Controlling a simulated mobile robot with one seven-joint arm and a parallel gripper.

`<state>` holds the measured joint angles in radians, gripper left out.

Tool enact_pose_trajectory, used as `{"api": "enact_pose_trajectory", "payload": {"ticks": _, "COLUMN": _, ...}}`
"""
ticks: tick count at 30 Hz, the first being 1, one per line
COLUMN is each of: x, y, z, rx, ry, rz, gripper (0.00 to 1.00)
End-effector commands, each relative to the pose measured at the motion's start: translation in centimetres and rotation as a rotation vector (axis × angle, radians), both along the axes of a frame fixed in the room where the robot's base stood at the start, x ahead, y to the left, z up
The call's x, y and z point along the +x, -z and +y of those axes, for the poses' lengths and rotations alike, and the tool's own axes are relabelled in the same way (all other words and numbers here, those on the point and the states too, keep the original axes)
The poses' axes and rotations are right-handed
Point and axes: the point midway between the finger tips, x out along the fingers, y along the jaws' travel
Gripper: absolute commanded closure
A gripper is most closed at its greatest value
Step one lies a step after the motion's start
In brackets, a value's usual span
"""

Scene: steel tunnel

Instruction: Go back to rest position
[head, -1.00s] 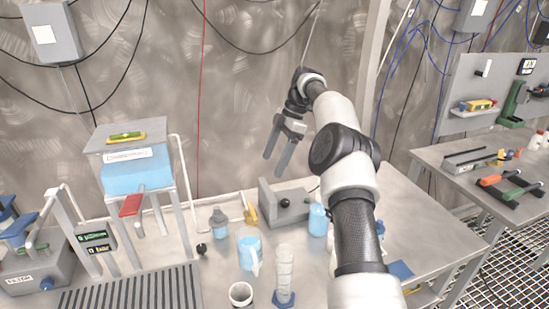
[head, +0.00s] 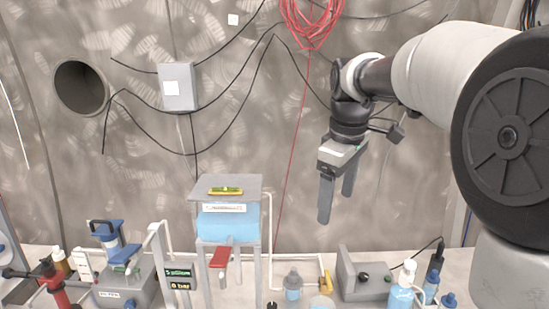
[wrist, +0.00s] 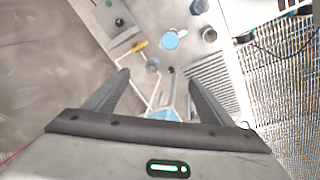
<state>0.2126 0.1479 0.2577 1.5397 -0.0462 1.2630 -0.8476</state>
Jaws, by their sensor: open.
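My gripper (head: 337,205) hangs in the air above the bench, its two dark fingers pointing down. It is open and empty. In the head view it is to the right of the water tank stand and above the grey box with a black knob. In the wrist view the gripper (wrist: 160,85) shows with its fingers spread and nothing between them touching. Below it lie the bench and its equipment, at a distance.
A tank stand (head: 229,222) with blue liquid has a red lever (head: 219,257). The grey knob box (head: 366,275), a wash bottle (head: 401,290) and a grey-capped bottle (head: 292,284) stand on the bench. Red cable (head: 312,20) hangs on the wall.

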Motion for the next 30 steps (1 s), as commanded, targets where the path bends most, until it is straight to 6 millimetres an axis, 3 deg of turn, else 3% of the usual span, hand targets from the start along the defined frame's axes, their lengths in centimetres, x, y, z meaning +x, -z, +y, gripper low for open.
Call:
{"api": "enact_pose_trajectory", "payload": {"ticks": 1, "x": -2.7, "y": -1.4, "z": 0.2, "rx": -0.005, "ry": 0.072, "rz": -0.031, "gripper": 0.24}}
{"api": "enact_pose_trajectory", "payload": {"ticks": 6, "x": -10.7, "y": -2.3, "z": 0.1, "rx": 0.040, "ry": 0.350, "rz": -0.133, "gripper": 0.24}}
{"api": "enact_pose_trajectory", "payload": {"ticks": 12, "x": -18.9, "y": -0.4, "z": -0.5, "rx": 0.169, "ry": 0.644, "rz": -0.232, "gripper": 0.24}}
{"api": "enact_pose_trajectory", "payload": {"ticks": 15, "x": -21.5, "y": 1.1, "z": -0.6, "rx": 0.234, "ry": 0.748, "rz": -0.258, "gripper": 0.24}}
{"api": "enact_pose_trajectory", "payload": {"ticks": 21, "x": -23.7, "y": 2.8, "z": -0.6, "rx": 0.301, "ry": 0.842, "rz": -0.277, "gripper": 0.24}}
{"api": "enact_pose_trajectory", "payload": {"ticks": 30, "x": -23.8, "y": 3.0, "z": -0.6, "rx": 0.303, "ry": 0.848, "rz": -0.276, "gripper": 0.24}}
